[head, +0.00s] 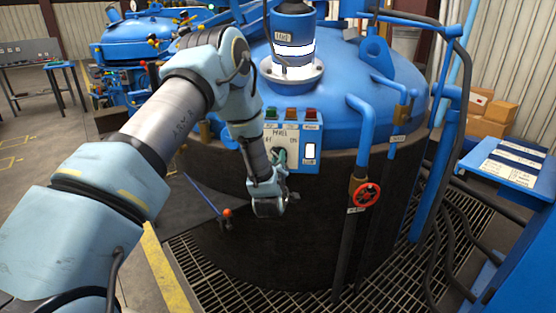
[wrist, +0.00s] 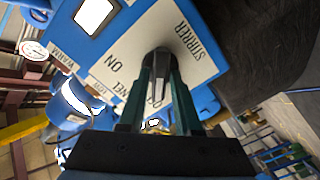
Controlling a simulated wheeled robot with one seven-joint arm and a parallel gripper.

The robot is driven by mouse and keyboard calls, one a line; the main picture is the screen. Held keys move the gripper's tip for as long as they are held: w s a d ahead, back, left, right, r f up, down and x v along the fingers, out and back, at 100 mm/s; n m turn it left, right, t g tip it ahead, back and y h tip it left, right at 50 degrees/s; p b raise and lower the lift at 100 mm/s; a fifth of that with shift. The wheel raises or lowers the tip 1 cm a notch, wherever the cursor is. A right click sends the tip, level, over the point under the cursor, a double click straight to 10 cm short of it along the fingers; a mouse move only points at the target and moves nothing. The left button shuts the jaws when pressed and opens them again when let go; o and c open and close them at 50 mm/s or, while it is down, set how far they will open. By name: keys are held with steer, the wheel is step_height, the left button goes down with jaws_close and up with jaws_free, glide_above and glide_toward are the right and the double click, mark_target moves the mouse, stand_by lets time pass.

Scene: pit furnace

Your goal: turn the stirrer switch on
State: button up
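The stirrer switch is a dark round knob with a grey grip (wrist: 160,72) on a white plate (wrist: 122,50) marked STIRRER, PANEL and ON. In the head view the plate (head: 282,132) is on the blue control box (head: 302,166) at the front of the furnace. My gripper (wrist: 161,72) is at the switch, its two green fingers on either side of the grip, and looks shut on it. In the head view my gripper (head: 281,158) covers most of the switch. Which mark the switch points to is hidden by the fingers.
Coloured lamps (head: 291,114) line the top of the box, and a lit white rocker (head: 310,151) is at its right. A red valve wheel (head: 367,195) is on a pipe further right. A red-tipped lever (head: 227,213) stands at the lower left.

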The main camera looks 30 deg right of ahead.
jaws_close()
steer(key=shift+f+m+b, duration=0.1)
steer(key=shift+m+b, duration=0.3)
steer(key=shift+b, duration=0.05)
steer(key=m+b, duration=0.6)
steer(key=m, duration=0.2)
steer(key=m+b, duration=0.5)
steer(key=m, duration=0.3)
steer(key=shift+s+d+m+b, duration=0.2)
steer(key=shift+m+b, duration=0.15)
steer(key=shift+m, duration=0.35)
steer(key=shift+o, duration=1.9)
jaws_free()
